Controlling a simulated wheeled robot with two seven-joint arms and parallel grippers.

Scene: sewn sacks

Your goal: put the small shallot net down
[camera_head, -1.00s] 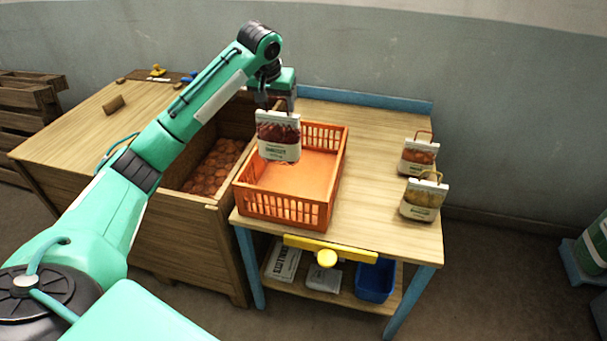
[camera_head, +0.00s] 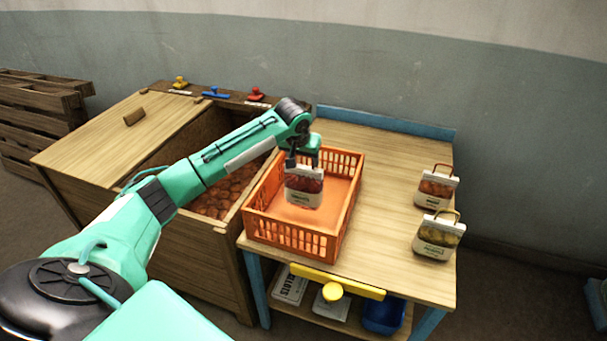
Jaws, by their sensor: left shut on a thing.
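The small shallot net (camera_head: 304,188) is a dark red net bag with a white label band. It hangs upright from my left gripper (camera_head: 292,160), which is shut on its top. In the picture the net is in front of the floor of the orange crate (camera_head: 290,240), within the crate's outline. I cannot tell whether its bottom touches the crate floor. The crate stands on the wooden table (camera_head: 385,235) and holds nothing else that I can see. My right gripper is not in view.
Two other net bags, one orange-brown (camera_head: 436,187) and one yellowish (camera_head: 437,236), stand at the table's right side. A wooden bin (camera_head: 190,255) with reddish-brown produce is left of the crate. The table between crate and bags is clear.

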